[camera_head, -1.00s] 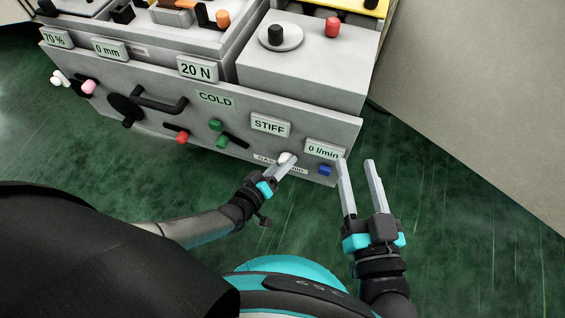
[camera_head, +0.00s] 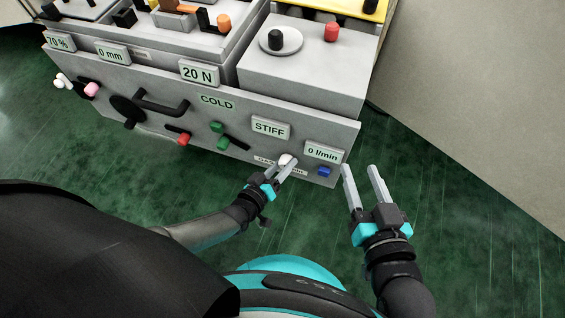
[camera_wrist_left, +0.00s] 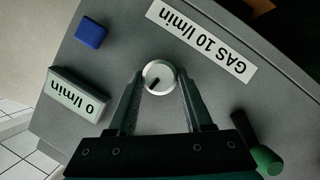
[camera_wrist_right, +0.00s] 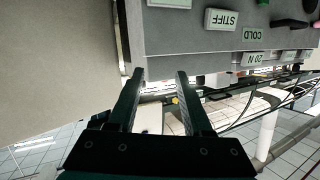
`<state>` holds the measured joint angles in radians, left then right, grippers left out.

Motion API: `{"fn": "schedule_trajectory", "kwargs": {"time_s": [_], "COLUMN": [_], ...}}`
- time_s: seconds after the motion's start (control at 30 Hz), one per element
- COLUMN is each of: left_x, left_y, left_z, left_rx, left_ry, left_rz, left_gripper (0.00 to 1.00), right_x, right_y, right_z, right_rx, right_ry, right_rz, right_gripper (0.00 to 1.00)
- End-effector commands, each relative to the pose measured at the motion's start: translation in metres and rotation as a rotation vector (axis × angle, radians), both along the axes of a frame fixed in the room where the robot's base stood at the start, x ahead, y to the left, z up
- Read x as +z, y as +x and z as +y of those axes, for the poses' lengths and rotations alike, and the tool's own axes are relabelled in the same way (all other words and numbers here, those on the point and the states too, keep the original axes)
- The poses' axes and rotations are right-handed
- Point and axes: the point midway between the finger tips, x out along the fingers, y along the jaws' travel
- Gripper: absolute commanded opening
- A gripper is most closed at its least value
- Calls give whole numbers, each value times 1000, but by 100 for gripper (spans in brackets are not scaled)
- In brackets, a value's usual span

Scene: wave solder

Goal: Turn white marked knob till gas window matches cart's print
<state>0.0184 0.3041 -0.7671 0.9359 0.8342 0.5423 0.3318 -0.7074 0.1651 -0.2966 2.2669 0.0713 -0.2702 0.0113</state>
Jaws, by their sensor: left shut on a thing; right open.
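The white knob (camera_wrist_left: 159,76) with a dark mark is on the grey front panel, and my left gripper (camera_wrist_left: 157,84) is shut on it, one finger on each side. In the left wrist view the mark points toward the lower left. In the head view the knob (camera_head: 286,159) is partly hidden by the left gripper (camera_head: 283,168). The gas window (camera_head: 324,153) reads 0 l/min; it also shows upside down in the left wrist view (camera_wrist_left: 80,96). A printed label (camera_wrist_left: 203,40) on the panel reads GAS 10 l/min. My right gripper (camera_head: 362,172) is open and empty, right of the panel.
A blue button (camera_head: 324,171) sits below the gas window. The STIFF window (camera_head: 270,127) and a green handle (camera_head: 216,141) are to the left. A pale wall (camera_head: 480,90) stands right. Green floor in front is clear.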

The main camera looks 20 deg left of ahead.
Motion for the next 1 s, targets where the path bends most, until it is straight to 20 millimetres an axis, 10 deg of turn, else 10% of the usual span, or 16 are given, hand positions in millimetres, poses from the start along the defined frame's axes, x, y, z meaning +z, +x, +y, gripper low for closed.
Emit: {"fn": "schedule_trajectory", "kwargs": {"time_s": [1.0], "left_x": [1], "left_y": [0], "left_z": [-6], "left_rx": [-1], "left_ry": [626], "left_rz": [-17], "left_gripper": [0], "right_x": [-17], "right_y": [-31], "right_z": [-71], "right_rx": [-55], "right_ry": [-303], "right_rz": [576], "right_gripper": [50]}}
